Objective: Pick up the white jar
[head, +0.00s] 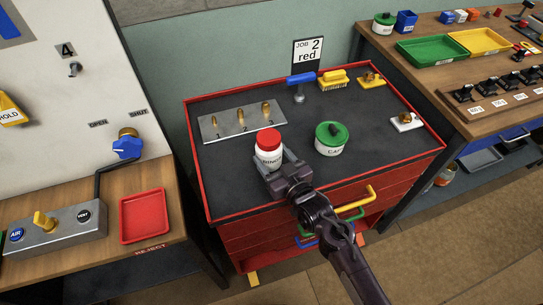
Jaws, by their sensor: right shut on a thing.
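The white jar (268,152) with a red lid stands upright in the head view, over the dark top of the red tool cabinet (325,198). My right gripper (271,166) is shut on the jar, its fingers around the lower part from the near side. The fingers and wrist hide the jar's base, so I cannot tell whether it touches the cabinet top. Part of a printed label shows on the jar. My left gripper is not in view.
A white tub with a green lid (332,139) stands close to the right of the jar. A metal plate with brass pegs (240,121) lies behind left. A blue-handled valve (300,85), yellow brush (333,79) and small fittings sit at the back and right.

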